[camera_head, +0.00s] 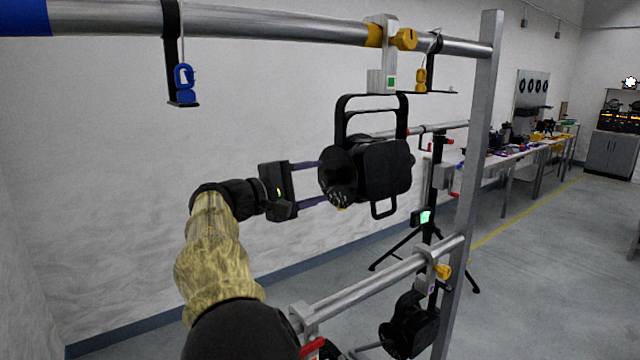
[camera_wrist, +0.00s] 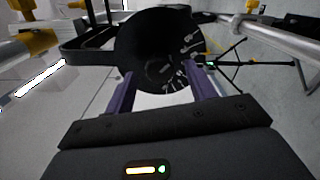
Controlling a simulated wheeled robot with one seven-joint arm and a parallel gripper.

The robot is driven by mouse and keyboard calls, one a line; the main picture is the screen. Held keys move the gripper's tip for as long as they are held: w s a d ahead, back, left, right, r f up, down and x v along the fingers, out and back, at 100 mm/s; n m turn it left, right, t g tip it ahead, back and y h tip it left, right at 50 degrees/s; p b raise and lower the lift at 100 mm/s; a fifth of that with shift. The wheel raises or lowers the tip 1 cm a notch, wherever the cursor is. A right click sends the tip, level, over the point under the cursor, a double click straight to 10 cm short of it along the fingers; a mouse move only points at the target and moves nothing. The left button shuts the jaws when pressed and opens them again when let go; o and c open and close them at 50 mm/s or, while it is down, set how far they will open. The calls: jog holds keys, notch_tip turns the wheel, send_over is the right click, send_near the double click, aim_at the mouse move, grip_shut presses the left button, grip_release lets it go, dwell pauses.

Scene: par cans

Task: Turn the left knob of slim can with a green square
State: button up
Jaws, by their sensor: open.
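The slim can (camera_head: 385,168) is black and hangs in a black yoke from the upper bar. Its clamp (camera_head: 382,78) carries a green square (camera_head: 391,83). A round, dark, flared part (camera_head: 337,178) faces my gripper on the can's left side. It fills the middle of the wrist view (camera_wrist: 150,50), with pale marks near its right rim. I cannot tell whether this part is the left knob. My gripper (camera_head: 324,182) is open and empty, with its purple fingers pointing at this part. In the wrist view the fingertips (camera_wrist: 159,70) overlap its lower edge; contact is unclear.
An upper bar (camera_head: 270,27) and a lower bar (camera_head: 385,277) meet a grey post (camera_head: 474,170). Another black can (camera_head: 408,325) hangs from the lower bar. A blue clip (camera_head: 184,80) hangs upper left. A tripod stand (camera_head: 430,215) is behind the can. Open floor lies right.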

jog(key=b+v, duration=0.1)
jog(key=v, duration=1.4)
jog(key=shift+a, duration=0.1)
jog(key=w+d+f+g+y+p, duration=0.25)
jog(key=d+f+g+y, duration=0.35)
jog(key=d+f, duration=1.35)
jog(key=s+d+f+m+y, duration=0.1)
jog(key=s+f+m+y, duration=0.2)
jog(key=s, duration=0.5)
jog(key=s+d+f+m+y+p, duration=0.1)
jog(key=s+d+f+m+y, duration=0.1)
jog(key=s+f, duration=0.4)
jog(key=s+d+f+m+g+y, duration=0.1)
jog(key=s+f+m+y, duration=0.3)
jog(key=s, duration=0.5)
jog(key=shift+s+d+f, duration=0.2)
jog(key=shift+s+d, duration=0.15)
jog(key=shift+d, duration=0.25)
